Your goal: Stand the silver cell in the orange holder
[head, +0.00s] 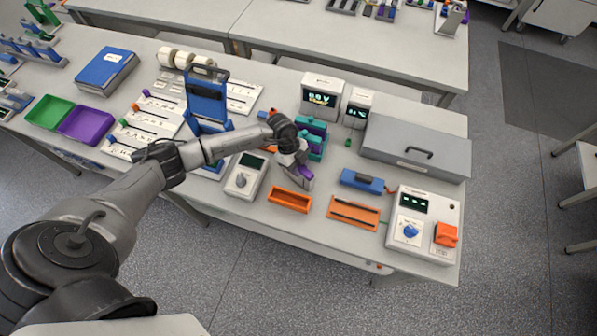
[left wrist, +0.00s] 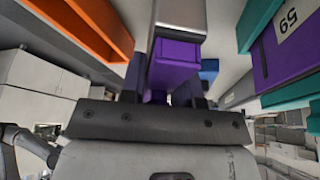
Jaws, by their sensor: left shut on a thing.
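My left gripper (head: 299,172) is shut on a silver block, which I take for the silver cell (left wrist: 180,12), and is above the bench between the teal rack and the orange tray. In the left wrist view the silver block is at the top edge, at the far end of purple parts (left wrist: 174,68); its far end is cut off. The open orange tray (head: 290,200), likely the orange holder, lies just in front of the gripper; an orange edge shows in the left wrist view (left wrist: 85,28). My right gripper is not in view.
The teal rack (head: 318,151) with purple pieces stands close behind the gripper. A white meter with a knob (head: 245,178) is to the left. A flat orange plate (head: 353,213), a blue block (head: 362,181) and a white tester (head: 424,220) are to the right.

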